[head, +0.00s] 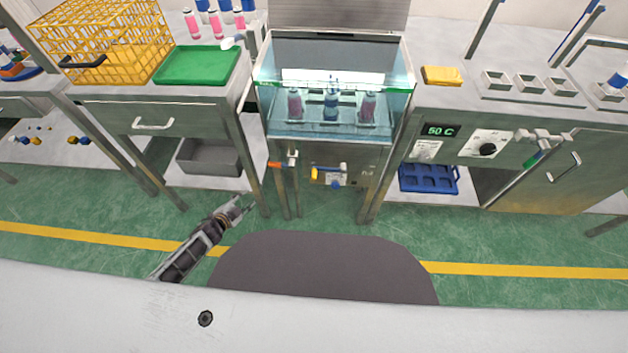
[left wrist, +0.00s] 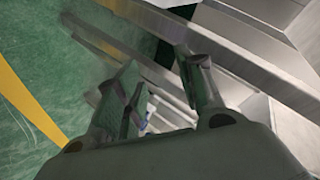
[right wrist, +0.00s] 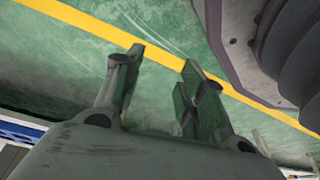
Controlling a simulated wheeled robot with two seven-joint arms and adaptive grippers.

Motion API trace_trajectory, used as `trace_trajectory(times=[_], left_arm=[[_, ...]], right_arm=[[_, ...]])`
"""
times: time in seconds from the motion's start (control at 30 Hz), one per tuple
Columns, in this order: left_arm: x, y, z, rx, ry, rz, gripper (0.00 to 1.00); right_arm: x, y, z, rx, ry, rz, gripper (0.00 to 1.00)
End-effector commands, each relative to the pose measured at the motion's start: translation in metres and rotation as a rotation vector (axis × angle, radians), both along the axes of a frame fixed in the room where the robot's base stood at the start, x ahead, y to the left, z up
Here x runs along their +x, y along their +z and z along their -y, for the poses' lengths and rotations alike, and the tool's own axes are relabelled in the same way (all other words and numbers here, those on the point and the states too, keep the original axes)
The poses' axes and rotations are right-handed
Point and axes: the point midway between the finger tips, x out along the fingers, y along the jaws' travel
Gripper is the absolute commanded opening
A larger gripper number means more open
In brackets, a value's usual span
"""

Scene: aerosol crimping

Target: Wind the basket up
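A glass-walled water bath (head: 270,98) stands in the centre of the head view. Inside it, a grey basket (head: 311,112) holds pink and blue bottles, apparently low in the water. Below the tank are an orange-ended handle (head: 276,164) and a yellow-ended handle (head: 316,173); I cannot tell which one winds the basket. My left gripper (head: 240,205) is in front of the bath's left leg, low and apart from the handles. In the left wrist view its fingers (left wrist: 158,68) are apart and empty. My right gripper (right wrist: 163,62) is open and empty above the floor; the head view does not show it.
A yellow wire crate (head: 105,40) and a green tray (head: 197,66) sit on the left bench. On the right are a cabinet with a 50 C display (head: 440,130), a green-ended handle (head: 537,155) and a blue rack (head: 428,178). The floor before the bath is clear.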

Motion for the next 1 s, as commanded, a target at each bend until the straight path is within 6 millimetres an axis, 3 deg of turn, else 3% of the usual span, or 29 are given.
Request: trace_trajectory(times=[0.2,0.43,0.7,1.0], left_arm=[[0.038,0.044,0.028,0.070,-0.205,0.172,0.38],[0.055,0.085,0.061,0.148,-0.420,0.327,0.38],[0.054,0.122,0.098,0.244,-0.669,0.480,0.38],[0.031,0.144,0.135,0.361,-0.956,0.620,0.38]], right_arm=[[0.018,0.019,-0.019,0.036,0.002,0.029,0.40],[0.033,0.048,-0.035,0.072,0.005,0.058,0.40],[0.043,0.084,-0.051,0.114,0.012,0.091,0.40],[0.047,0.128,-0.065,0.161,0.024,0.129,0.40]])
